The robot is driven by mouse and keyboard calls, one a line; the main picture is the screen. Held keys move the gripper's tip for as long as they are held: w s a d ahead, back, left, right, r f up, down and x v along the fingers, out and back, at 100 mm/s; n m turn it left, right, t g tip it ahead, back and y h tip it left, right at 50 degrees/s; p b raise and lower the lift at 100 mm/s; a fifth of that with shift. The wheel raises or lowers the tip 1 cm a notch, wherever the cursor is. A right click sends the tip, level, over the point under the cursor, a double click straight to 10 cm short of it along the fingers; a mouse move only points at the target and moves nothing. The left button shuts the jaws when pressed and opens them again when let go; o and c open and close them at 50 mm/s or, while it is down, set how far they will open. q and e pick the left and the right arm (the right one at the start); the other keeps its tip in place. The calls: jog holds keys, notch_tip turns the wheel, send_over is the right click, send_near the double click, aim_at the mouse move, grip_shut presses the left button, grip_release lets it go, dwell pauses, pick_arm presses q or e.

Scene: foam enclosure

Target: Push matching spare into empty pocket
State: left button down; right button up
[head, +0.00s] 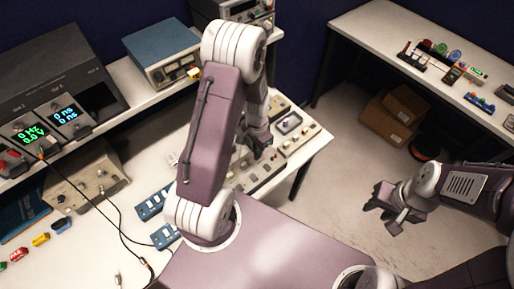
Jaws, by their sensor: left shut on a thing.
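A grey panel (293,147) with several rectangular modules, switches and knobs lies on the white bench, right of centre. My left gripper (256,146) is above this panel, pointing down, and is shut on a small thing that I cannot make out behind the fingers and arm. A blue switch block (150,207) lies on the bench left of my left arm, and a second blue block (164,237) lies just below it. I cannot tell which pocket of the panel is empty. My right gripper (388,212) hangs over the floor at the right, empty, with its fingers apart.
Meters with lit displays (48,128) stand at the left. A blue instrument (162,50) stands on the back shelf. Dark cables (120,215) cross the left bench. Cardboard boxes (396,112) sit below the right bench (375,22).

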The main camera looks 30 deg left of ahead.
pick_arm(q)
jog(key=shift+f+b, duration=1.05)
jog(key=shift+f, duration=0.4)
jog(key=c, duration=1.4)
grip_release()
notch_tip(320, 180, up, 9)
jog(key=shift+r+b, duration=0.1)
jog(key=shift+b, duration=0.3)
